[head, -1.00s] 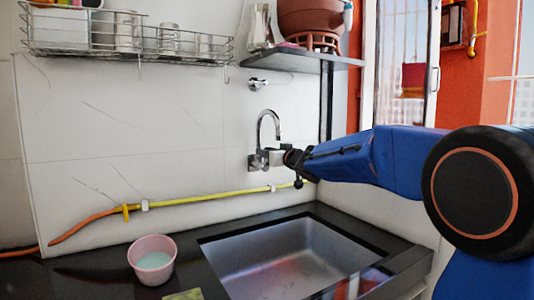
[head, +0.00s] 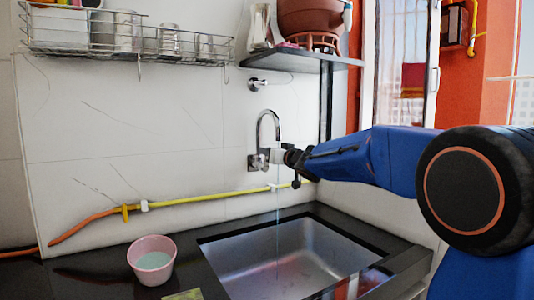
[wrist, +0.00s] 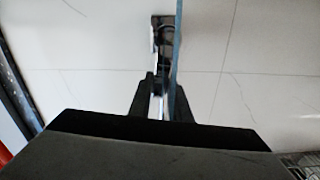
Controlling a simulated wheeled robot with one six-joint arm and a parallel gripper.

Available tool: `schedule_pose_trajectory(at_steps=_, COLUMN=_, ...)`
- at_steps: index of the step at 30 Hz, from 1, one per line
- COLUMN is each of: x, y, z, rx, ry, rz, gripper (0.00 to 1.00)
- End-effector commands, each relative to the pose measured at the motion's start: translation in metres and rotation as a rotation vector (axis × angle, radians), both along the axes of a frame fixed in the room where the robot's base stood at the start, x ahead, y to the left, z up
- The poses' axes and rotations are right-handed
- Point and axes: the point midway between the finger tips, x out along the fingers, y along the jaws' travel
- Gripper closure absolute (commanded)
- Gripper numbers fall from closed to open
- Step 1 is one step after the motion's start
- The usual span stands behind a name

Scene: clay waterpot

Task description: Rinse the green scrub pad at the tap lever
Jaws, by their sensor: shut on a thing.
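The tap (head: 269,125) is a chrome swan-neck spout on the wall above the sink. My gripper (head: 285,155) is at the tap body and shut on the tap lever, which is mostly hidden in the head view. In the wrist view the two dark fingers (wrist: 164,104) close around the narrow lever (wrist: 156,84). A thin stream of water (head: 277,215) falls from the spout into the sink (head: 240,272). The green scrub pad (head: 183,295) seems to be the flat green thing on the counter, cut off by the bottom edge.
A pink tub (head: 152,262) with pale liquid stands on the dark counter left of the sink. A yellow hose (head: 195,200) runs along the wall. A wire rack (head: 130,45) and a shelf (head: 300,60) with a clay pot (head: 308,18) hang above.

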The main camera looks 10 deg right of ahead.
Motion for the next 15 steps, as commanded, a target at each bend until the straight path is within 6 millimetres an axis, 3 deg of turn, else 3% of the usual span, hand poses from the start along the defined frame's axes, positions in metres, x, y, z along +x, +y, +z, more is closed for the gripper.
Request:
schedule_pose_trajectory(at_steps=7, x=0.0029, y=-0.0089, z=-0.0025, rx=0.137, ry=0.046, rz=-0.001, gripper=1.0)
schedule_pose_trajectory(at_steps=15, x=0.0033, y=-0.0101, z=-0.0027, rx=0.167, ry=0.055, rz=-0.001, gripper=1.0)
